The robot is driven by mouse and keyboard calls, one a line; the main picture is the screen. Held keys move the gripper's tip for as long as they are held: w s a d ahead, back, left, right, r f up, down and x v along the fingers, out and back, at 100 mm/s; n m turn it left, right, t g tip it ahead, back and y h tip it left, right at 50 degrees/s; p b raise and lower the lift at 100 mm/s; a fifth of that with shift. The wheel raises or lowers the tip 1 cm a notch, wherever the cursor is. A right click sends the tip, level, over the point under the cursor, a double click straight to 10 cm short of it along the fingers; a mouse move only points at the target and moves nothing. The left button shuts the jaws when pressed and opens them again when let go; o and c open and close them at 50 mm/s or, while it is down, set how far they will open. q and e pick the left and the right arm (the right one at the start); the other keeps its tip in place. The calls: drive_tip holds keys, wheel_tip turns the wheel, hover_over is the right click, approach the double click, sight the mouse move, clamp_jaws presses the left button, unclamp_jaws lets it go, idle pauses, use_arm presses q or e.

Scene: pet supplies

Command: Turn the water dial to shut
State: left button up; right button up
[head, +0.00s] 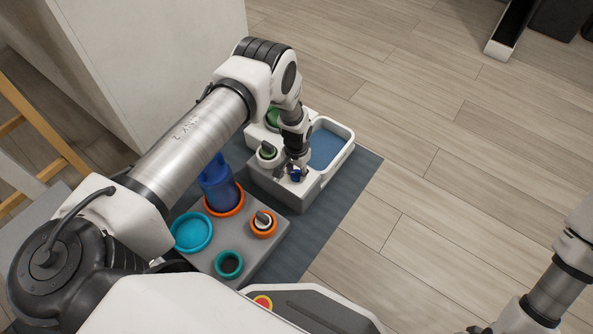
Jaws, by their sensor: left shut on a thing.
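The white water unit (283,189) stands on a dark mat, with a blue-floored basin (326,150) at its right. A small dark blue dial (296,176) is on its front top. My left gripper (296,171) reaches down from above and is shut on this blue dial, covering much of it. The dial's pointer and setting are too small and hidden to tell.
A grey block (259,255) in front holds a blue container (221,192) in an orange ring, a turquoise dish (191,232), a teal ring (229,264) and an orange-ringed knob (263,223). A white cabinet (165,60) stands behind left.

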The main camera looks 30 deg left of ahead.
sight(296, 172)
idle(0.4)
use_arm(q)
drive_tip(key=o, duration=1.1)
drive_tip(key=shift+o, duration=0.2)
wheel_tip(296, 172, up, 12)
